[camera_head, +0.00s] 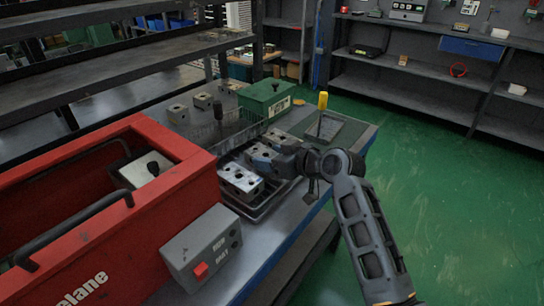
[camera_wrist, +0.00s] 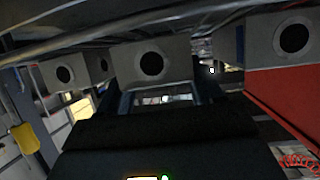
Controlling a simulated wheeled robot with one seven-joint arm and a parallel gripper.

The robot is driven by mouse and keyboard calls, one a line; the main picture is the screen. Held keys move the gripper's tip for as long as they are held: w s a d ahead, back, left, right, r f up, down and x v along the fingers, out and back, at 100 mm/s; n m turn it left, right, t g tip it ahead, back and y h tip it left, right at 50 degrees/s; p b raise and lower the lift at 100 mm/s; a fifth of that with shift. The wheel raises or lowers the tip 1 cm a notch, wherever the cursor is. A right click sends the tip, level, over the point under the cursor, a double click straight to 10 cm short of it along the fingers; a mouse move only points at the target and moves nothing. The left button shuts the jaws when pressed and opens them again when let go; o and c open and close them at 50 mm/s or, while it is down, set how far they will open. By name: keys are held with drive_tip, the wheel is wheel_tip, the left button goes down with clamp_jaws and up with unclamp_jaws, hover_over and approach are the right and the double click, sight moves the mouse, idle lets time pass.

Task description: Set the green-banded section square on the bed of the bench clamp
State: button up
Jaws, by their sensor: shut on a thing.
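My gripper (camera_head: 277,160) is over the dark tray in the middle of the bench, shut on a grey metal block. In the wrist view, a block with a dark round hole (camera_wrist: 151,64) sits at the fingertips (camera_wrist: 160,95). No green band is clear on any block, so I cannot tell which is the green-banded section. A dark flat plate (camera_head: 345,130) with an upright yellow handle (camera_head: 323,101) stands at the bench's right side. It may be the bench clamp, but I cannot be sure. Its bed is hard to make out.
A holed block (camera_head: 240,180) sits in the dark tray (camera_head: 262,208). A red case (camera_head: 185,180) and a grey box with a red button (camera_head: 203,250) stand at left. A green box (camera_head: 266,98), a wire basket (camera_head: 220,134) and small grey blocks (camera_head: 203,101) are behind.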

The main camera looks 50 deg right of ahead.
drive_tip(key=shift+f, duration=0.1)
drive_tip(key=o, duration=1.4)
drive_tip(key=b+v, duration=0.1)
drive_tip(key=v, duration=0.6)
drive_tip(key=shift+s, duration=0.4)
drive_tip(key=shift+a, duration=0.15)
